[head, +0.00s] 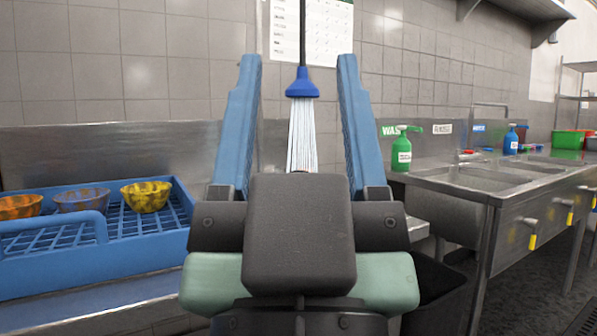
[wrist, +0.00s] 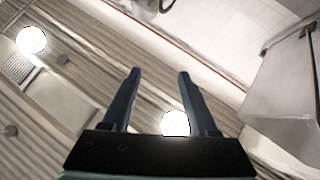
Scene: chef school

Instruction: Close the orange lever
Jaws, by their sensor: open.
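No orange lever can be made out for certain in either view. A blue spray head (head: 302,84) hangs on a dark hose, with water streaming (head: 302,135) straight down from it. My gripper (head: 299,60) has its two blue fingers raised and spread wide, with nothing held between them. The spray head shows in the gap between the fingers, and it looks to be beyond them. The lower end of the stream is hidden behind my gripper body. In the wrist view my gripper (wrist: 160,72) is open and points toward the ceiling.
A blue dish rack (head: 100,240) with several bowls (head: 146,196) stands at left. A steel sink counter (head: 480,190) at right has small red parts at its faucet, a green bottle (head: 402,152) and yellow handles (head: 532,241). A tiled wall is behind.

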